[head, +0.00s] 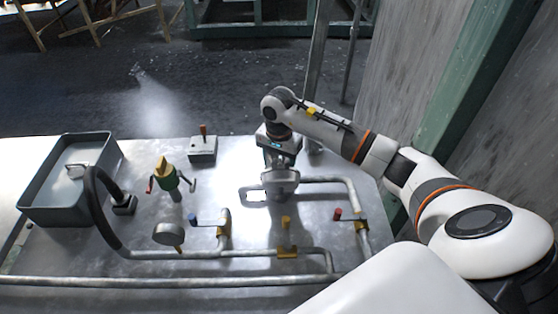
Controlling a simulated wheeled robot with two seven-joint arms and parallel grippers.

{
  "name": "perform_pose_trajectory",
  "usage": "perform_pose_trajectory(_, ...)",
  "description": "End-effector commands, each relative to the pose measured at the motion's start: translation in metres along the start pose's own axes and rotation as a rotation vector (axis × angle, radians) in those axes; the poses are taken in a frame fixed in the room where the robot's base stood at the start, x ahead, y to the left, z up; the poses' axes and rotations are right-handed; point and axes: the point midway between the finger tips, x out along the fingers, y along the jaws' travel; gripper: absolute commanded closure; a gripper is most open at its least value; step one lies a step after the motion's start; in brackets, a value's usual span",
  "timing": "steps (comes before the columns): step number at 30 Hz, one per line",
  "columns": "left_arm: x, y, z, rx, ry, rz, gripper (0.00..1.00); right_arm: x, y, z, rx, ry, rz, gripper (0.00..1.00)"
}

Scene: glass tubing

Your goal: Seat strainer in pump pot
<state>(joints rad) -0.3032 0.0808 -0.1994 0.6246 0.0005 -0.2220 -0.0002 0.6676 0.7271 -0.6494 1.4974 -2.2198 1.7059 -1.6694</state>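My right gripper (281,187) points down over the metal bench, right of centre, near a pipe loop. Its fingertips are small and partly hidden by its own body, so I cannot tell whether it is open, shut or holding something. My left gripper is not in view. I cannot clearly identify the strainer or the pump pot. A round grey disc-like part (167,234) with a brownish edge stands at the front left of the pipes. A green and yellow fitting (167,175) with side handles stands behind it, well left of my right gripper.
A grey basin (110,165) with a small pale item (76,171) inside stands at the left. A black hose (93,205) arches beside it. Pipes (200,282) with blue, yellow and red handles cross the front. A grey box with a lever (202,150) stands at the back.

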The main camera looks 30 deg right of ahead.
Motion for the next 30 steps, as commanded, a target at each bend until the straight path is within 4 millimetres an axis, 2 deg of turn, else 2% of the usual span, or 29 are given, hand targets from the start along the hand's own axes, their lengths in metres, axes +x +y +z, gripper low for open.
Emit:
perform_pose_trajectory(4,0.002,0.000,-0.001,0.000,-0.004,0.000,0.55,0.003,0.000,0.000,0.001,0.000,0.001,0.65)
perform_pose_trajectory(5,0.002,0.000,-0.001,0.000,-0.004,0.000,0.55,0.003,0.000,0.000,0.001,0.000,0.001,0.38)
perform_pose_trajectory(9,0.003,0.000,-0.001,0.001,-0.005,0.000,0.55,0.003,0.000,0.000,0.001,0.000,0.001,0.18)
perform_pose_trajectory(17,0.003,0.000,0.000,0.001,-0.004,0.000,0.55,0.003,0.000,0.000,0.001,0.000,0.001,0.18)
perform_pose_trajectory(20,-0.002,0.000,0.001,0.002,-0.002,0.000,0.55,-0.003,0.000,0.000,0.000,0.000,0.001,0.18)
perform_pose_trajectory(23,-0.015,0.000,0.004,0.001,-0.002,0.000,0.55,-0.016,0.000,0.000,0.000,0.001,0.002,0.18)
perform_pose_trajectory(24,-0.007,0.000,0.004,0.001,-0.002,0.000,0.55,-0.020,0.001,0.002,0.000,-0.004,0.004,0.18)
perform_pose_trajectory(30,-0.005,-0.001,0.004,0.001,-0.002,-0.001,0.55,-0.067,0.001,0.002,0.000,-0.006,0.005,0.18)
